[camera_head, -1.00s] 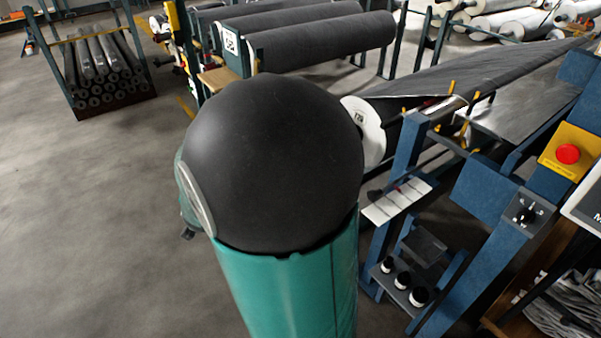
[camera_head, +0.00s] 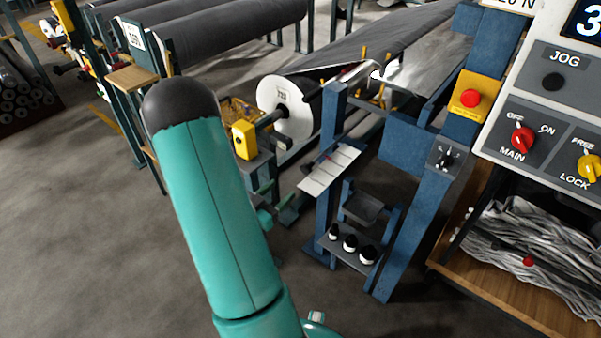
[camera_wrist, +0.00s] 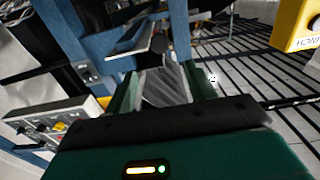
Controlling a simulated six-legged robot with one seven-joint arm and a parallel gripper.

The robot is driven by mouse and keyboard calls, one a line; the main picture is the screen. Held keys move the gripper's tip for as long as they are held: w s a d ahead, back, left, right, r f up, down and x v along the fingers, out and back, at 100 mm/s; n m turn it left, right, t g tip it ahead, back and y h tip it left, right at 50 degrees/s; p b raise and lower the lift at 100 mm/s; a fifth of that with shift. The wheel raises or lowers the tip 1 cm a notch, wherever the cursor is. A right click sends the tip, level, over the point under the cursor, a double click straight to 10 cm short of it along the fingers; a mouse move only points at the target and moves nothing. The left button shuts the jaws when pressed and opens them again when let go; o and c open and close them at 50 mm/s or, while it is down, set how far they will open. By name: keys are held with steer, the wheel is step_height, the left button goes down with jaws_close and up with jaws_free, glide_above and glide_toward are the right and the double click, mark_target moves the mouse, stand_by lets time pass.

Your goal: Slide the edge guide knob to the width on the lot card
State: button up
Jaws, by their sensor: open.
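A pale scale strip (camera_head: 330,170) with dark division lines sits on the blue frame, with a small dark knob (camera_head: 307,168) at its left end. In the wrist view a round black knob (camera_wrist: 158,43) shows beyond and between my fingers. My gripper (camera_wrist: 163,82) is open and empty, its green fingers apart and not touching the knob. In the head view its green parts (camera_head: 278,208) show left of and below the strip. A label on the white roll end (camera_head: 282,95) seems to read 720. I cannot tell which label is the lot card.
A yellow box (camera_head: 244,141) stands beside the roll. A shelf with several black-and-white cylinders (camera_head: 350,243) hangs below the strip. The control panel (camera_head: 545,110) and a red emergency button (camera_head: 470,98) are at the right.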

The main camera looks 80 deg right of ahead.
mark_target(304, 170)
steer(key=x, duration=1)
steer(key=shift+d, duration=0.25)
